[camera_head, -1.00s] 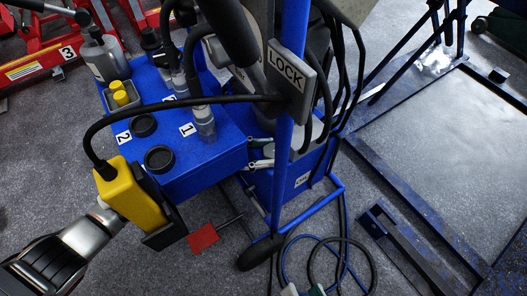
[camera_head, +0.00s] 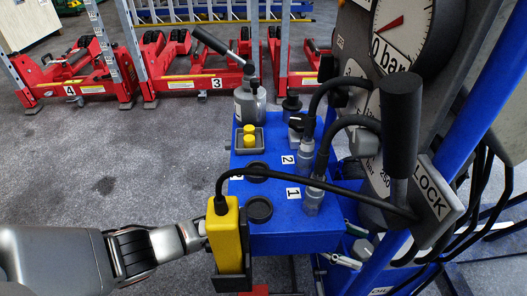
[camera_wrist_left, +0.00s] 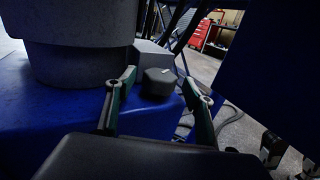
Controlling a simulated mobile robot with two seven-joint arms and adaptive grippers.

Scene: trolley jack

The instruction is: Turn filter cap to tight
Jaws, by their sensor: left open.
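The filter cap (camera_wrist_left: 158,83) looks like a small dark knob with flat sides in the left wrist view. It sits low beside a blue surface, near a large grey cylinder (camera_wrist_left: 85,45). My left gripper (camera_wrist_left: 160,85) is open, with one green finger on each side of the cap; I cannot tell whether either finger touches it. In the head view the fingers (camera_head: 352,245) show just past the right side of the blue tank (camera_head: 290,242), whose body hides the rest of the gripper. I cannot clearly make out the cap there. My right gripper is not in view.
A yellow box (camera_head: 224,240) with a black cable stands in front of my left wrist. Blue frame posts, a LOCK plate (camera_head: 430,190), hoses and a gauge (camera_head: 403,38) crowd the right. Red jacks (camera_head: 190,70) stand behind. Grey floor at left is clear.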

